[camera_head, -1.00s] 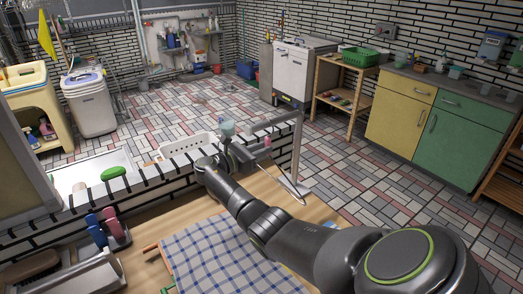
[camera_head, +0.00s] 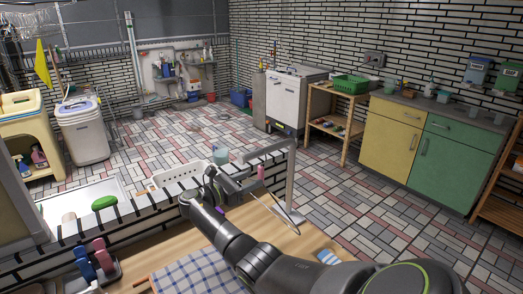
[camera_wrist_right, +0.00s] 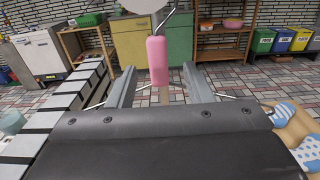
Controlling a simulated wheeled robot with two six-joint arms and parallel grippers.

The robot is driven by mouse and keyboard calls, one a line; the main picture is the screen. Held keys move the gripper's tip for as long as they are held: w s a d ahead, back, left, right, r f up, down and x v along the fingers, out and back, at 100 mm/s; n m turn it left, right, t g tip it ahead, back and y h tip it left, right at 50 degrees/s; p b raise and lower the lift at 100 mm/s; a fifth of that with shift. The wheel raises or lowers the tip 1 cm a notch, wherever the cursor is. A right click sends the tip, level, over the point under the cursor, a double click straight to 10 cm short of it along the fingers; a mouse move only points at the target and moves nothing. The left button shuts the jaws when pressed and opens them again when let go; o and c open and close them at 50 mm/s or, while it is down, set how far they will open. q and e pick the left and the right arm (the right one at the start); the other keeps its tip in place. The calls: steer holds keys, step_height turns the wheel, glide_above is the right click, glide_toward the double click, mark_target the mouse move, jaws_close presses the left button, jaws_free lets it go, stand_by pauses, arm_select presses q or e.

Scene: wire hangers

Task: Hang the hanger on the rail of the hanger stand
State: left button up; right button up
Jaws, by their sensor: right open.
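The hanger stand (camera_head: 290,180) is a grey metal post with a flat base, standing on the wooden counter; its rail (camera_head: 266,149) runs left from the top. The wire hanger has a pink neck sleeve (camera_head: 260,172) just below the rail, and its thin wire slants down toward the base. In the right wrist view the pink sleeve (camera_wrist_right: 158,62) is upright, with a wire hook above it reaching a pale round rail end. My right gripper (camera_wrist_right: 158,92) is open, its fingers on either side below the sleeve, apart from it. Hook contact is unclear. My left gripper is not in view.
A white basket (camera_head: 180,173) and a cup (camera_head: 220,155) stand by the striped ledge left of the stand. A checked cloth (camera_head: 195,275) lies at the front. Blue and pink items (camera_head: 101,258) sit at the lower left. Tiled floor is clear beyond.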

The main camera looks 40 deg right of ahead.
steer(key=w+a+b, duration=0.1)
steer(key=a+b, duration=0.2)
steer(key=a, duration=1.2)
steer(key=shift+w, duration=0.35)
